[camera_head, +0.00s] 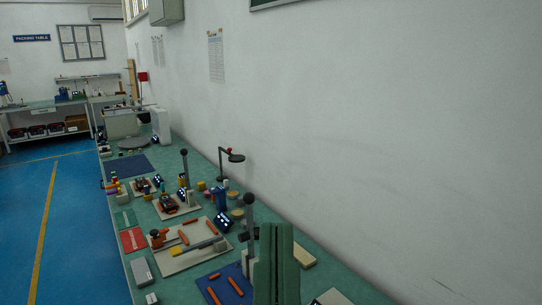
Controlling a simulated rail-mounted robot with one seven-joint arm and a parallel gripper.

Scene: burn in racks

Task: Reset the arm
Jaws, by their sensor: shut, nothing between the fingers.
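I see no part that I can make out as my arm or my gripper in the head view, so its pose and fingers are hidden from me. A long green workbench (195,171) runs along the white wall from the lower right to the far left. Tall dark green upright pieces (287,262) stand in the lower middle foreground and hide part of the bench behind them. I cannot tell what they are.
A pale board (175,264) with orange pieces, a blue mat (233,271) with orange rods and a red sheet (132,239) lie on the bench. A black lamp-like stand (220,164) rises near the wall. The blue floor (75,220) at left is clear.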

